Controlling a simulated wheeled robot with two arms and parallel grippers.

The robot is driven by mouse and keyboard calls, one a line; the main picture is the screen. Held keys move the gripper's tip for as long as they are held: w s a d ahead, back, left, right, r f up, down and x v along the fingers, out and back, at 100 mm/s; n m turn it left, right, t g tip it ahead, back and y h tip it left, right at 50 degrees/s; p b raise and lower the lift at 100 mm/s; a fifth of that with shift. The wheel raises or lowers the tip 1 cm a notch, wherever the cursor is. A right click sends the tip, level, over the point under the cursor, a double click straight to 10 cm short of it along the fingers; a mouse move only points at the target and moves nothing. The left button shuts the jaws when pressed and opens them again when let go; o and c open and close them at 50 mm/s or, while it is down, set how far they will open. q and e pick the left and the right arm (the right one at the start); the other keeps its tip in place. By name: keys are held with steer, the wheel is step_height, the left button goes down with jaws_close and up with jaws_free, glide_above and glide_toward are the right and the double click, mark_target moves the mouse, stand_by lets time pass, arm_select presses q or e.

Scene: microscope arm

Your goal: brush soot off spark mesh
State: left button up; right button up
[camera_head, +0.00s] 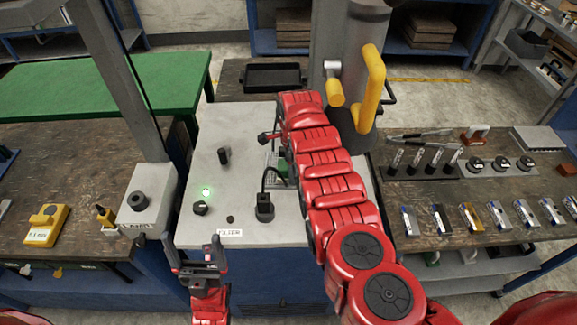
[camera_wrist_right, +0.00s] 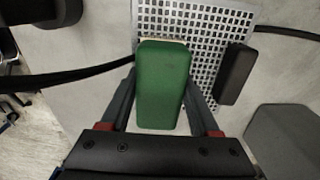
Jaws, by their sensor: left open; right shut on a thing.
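The spark mesh is a light perforated metal plate lying on the grey cabinet top. It shows clearly in the right wrist view (camera_wrist_right: 205,22) and partly beside my arm in the head view (camera_head: 271,158). A green brush (camera_wrist_right: 163,85) is gripped between the fingers of my right gripper (camera_wrist_right: 160,95). Its far end lies over the mesh's near left part, with a thin pale strip at that end; I cannot tell whether it touches. In the head view the brush (camera_head: 283,169) is mostly hidden by my right arm. My left gripper (camera_head: 194,252) is open and empty at the cabinet's front edge.
A black block (camera_wrist_right: 234,73) stands at the mesh's right edge in the wrist view. A black plug with a cable (camera_head: 264,208), knobs and a green light (camera_head: 206,192) are on the cabinet (camera_head: 235,120). A grey column with a yellow handle (camera_head: 371,88) rises behind.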

steer(key=shift+s+d+r+p, duration=0.1)
steer(key=shift+d+r+p, duration=0.05)
steer(key=shift+d+p, duration=0.4)
steer(key=shift+a+f+b, duration=0.1)
steer(key=shift+f+b, duration=0.15)
steer(key=shift+b, duration=0.35)
steer(key=shift+a+f+b, duration=0.1)
steer(key=shift+a+b, duration=0.3)
steer(key=shift+b, duration=0.35)
steer(key=shift+a+b, duration=0.5)
steer(key=shift+a, duration=0.15)
